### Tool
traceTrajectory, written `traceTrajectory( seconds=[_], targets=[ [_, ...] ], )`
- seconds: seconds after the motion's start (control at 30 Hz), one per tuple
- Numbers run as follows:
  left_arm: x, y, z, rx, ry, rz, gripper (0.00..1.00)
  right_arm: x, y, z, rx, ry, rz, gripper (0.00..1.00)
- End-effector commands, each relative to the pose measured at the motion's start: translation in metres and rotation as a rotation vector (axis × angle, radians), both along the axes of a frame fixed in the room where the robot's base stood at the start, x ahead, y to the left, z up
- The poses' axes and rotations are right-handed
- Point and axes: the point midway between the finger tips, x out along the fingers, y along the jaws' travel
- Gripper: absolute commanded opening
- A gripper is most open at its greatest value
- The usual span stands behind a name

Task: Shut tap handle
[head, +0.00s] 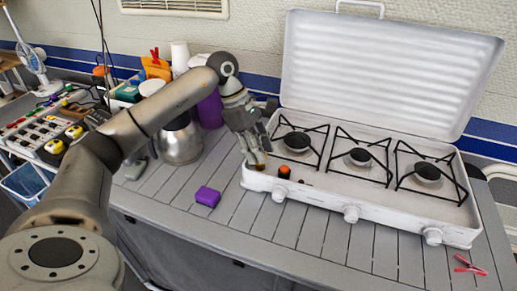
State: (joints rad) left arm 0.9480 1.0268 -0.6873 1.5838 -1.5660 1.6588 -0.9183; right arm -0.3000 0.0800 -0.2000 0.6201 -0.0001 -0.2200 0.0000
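My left arm comes in from the left and reaches to the left end of the white camping stove (310,195). My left gripper (257,160) points down at the stove's left front corner. Its fingers look close together, but whether they are shut or hold something is too small to tell. A small orange-red knob with a dark base (284,172), perhaps the tap handle, is just right of the fingertips, apart from them. Any part of the tap behind the fingers is hidden. My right gripper is not in view.
The stove's lid (390,70) stands open. White knobs (351,214) stick out along its front. A purple block (207,196) lies on the slatted table, and a kettle (181,143) stands behind my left forearm. Red pegs (469,265) lie at the right. The table front is mostly clear.

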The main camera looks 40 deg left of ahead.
Motion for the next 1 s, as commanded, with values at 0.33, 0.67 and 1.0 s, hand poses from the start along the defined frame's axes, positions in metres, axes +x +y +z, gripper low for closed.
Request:
traceTrajectory(
  seconds=[0.33,0.67,1.0],
  targets=[
    [0.0,0.002,0.006,0.0,0.0,0.001,0.33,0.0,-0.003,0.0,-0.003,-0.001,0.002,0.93],
    [-0.005,0.026,0.066,-0.001,-0.004,0.002,0.33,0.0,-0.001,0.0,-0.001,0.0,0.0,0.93],
    [-0.01,0.044,0.108,0.0,0.001,0.001,0.33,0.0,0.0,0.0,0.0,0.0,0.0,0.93]
  ],
)
